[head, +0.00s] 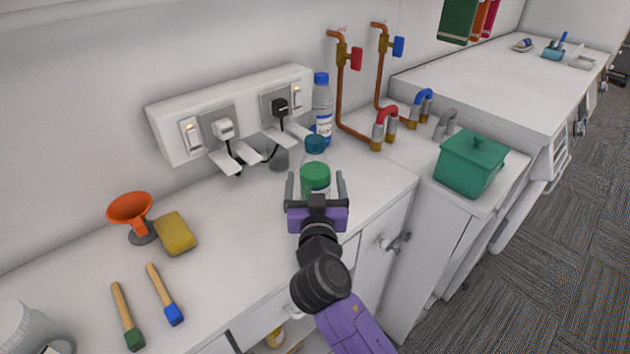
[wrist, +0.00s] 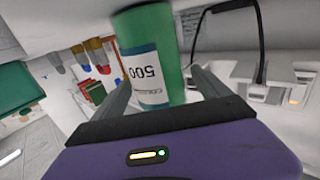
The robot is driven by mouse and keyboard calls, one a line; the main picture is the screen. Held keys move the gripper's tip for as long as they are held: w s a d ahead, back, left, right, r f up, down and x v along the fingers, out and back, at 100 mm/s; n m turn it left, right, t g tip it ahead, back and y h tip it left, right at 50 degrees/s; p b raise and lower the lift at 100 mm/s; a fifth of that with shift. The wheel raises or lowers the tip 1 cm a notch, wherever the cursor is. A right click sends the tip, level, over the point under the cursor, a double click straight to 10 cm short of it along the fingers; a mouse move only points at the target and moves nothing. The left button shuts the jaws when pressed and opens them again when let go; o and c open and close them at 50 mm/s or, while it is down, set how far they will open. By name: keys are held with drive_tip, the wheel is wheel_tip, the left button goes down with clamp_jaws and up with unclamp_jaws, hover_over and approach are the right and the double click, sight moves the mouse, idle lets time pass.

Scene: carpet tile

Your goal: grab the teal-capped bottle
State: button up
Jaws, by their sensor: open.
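The teal-capped bottle (head: 315,181) stands upright on the white counter, with a teal cap, a clear upper part and green below. In the wrist view its green body (wrist: 171,45) and a pale label reading 500 fill the space ahead of the jaws, upside down. My gripper (head: 316,187) is open, with one finger to each side of the bottle as seen from the head. Neither finger visibly grips it, and a gap shows at the right finger in the wrist view. My gripper hides the bottle's lower part in the head view.
A blue-capped clear bottle (head: 322,110) stands just behind. A socket panel (head: 175,142) with plugs and cables is at the back left. Copper pipes with taps (head: 342,85) rise behind right. A green lidded box (head: 469,163) stands right.

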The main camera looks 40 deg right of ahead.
clamp_jaws()
idle(0.4)
drive_tip(key=shift+r, duration=0.15)
